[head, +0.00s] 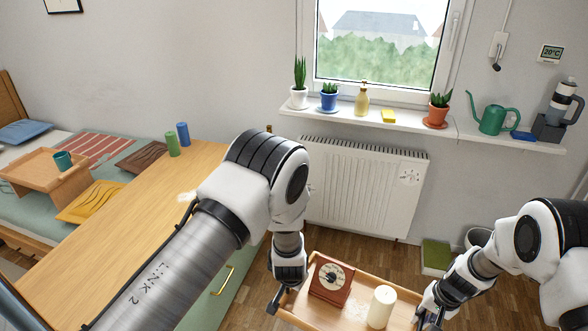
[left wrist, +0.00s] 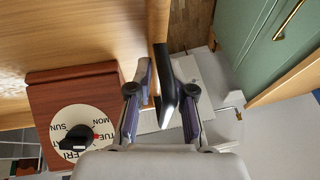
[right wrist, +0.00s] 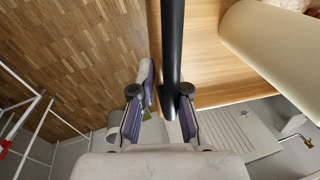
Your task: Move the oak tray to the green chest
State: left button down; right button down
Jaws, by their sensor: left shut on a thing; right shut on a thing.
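The oak tray (head: 355,312) is held level or nearly so above the floor at the bottom of the head view, beside the green chest (head: 243,288). On the tray stand a red-brown day clock (head: 330,279) and a cream candle (head: 381,307). My left gripper (head: 276,300) is shut on the tray's black handle (left wrist: 166,90) at its left end. My right gripper (head: 431,311) is shut on the other black handle (right wrist: 172,50). The chest's green front with a brass pull shows in the left wrist view (left wrist: 258,55). My left arm hides part of the chest top.
A radiator (head: 365,190) stands behind the tray. A bed with a small bed table (head: 45,172) lies left.

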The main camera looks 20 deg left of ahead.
aim_at(157, 207)
jog(key=i+u, duration=0.3)
jog(key=i, duration=0.15)
jog(key=i+l+u, duration=0.1)
jog(key=i+u, duration=0.25)
jog(key=i+j+u, duration=0.1)
jog(key=i+u, duration=0.15)
jog(key=u, duration=0.2)
jog(key=i+u, duration=0.25)
jog(key=u, duration=0.2)
jog(key=i+u, duration=0.25)
jog(key=u, duration=0.2)
jog(key=i, duration=0.5)
jog(key=j+z, duration=0.05)
